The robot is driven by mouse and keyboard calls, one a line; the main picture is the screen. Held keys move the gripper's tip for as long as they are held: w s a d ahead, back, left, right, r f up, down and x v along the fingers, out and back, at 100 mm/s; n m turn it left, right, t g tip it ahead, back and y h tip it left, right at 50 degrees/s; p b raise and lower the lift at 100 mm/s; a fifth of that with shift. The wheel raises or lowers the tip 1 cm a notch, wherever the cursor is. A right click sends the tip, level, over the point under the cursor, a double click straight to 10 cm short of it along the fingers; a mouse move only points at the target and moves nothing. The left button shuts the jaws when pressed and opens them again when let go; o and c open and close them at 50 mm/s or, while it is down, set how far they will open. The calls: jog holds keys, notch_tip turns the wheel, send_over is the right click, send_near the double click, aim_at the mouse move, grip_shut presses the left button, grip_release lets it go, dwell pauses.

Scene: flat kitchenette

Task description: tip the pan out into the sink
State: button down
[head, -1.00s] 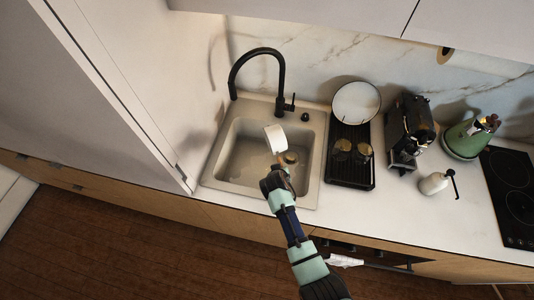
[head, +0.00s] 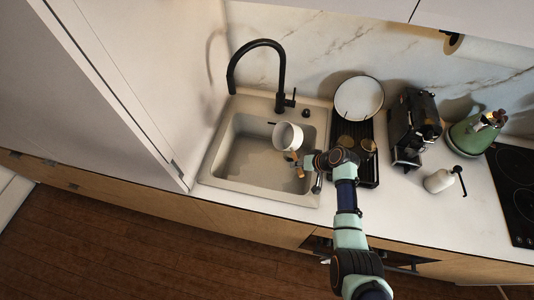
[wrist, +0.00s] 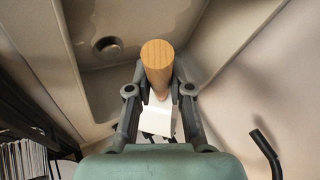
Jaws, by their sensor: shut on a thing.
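The pan (head: 288,137) is small and white with a wooden handle (head: 295,156). In the head view it hangs over the right part of the sink (head: 213,165), and its round rim shows toward the camera. Its exact tilt and any contents are hard to tell. My gripper (head: 309,162) is to the lower right of the pan, near the sink's right edge, shut on the handle. In the wrist view the handle's round end (wrist: 157,54) stands between the fingers (wrist: 160,90). A white part of the pan (wrist: 160,115) shows below it; the rest is hidden.
A black faucet (head: 281,75) arches behind the sink. On the right a black drying rack (head: 366,182) holds a white plate (head: 358,98) and cups, partly behind my arm.

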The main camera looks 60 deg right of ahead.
jog(key=s+d+t+y+b, duration=0.1)
jog(key=d+b, duration=0.1)
jog(key=b, duration=0.3)
jog(key=s+d+m+t+y+b, duration=0.1)
jog(key=s+d+t+y+b, duration=0.1)
jog(key=b, duration=0.3)
jog(key=s+d+m+t+y+b, duration=0.1)
jog(key=t+y+b, duration=0.1)
jog(key=b, duration=0.4)
jog(key=shift+s+d+f, duration=0.2)
jog(key=shift+s+d, duration=0.15)
jog(key=shift+d, duration=0.05)
jog(key=r+b, duration=0.1)
jog(key=s+d+m+t+b, duration=0.1)
jog(key=b, duration=0.1)
jog(key=shift+d+r+y, duration=0.1)
jog(key=shift+r+y, duration=0.2)
jog(key=shift+r, duration=0.05)
jog(key=shift+s+d+r+t+b, duration=0.15)
jog(key=shift+r+t+b, duration=0.2)
jog(key=shift+r, duration=0.2)
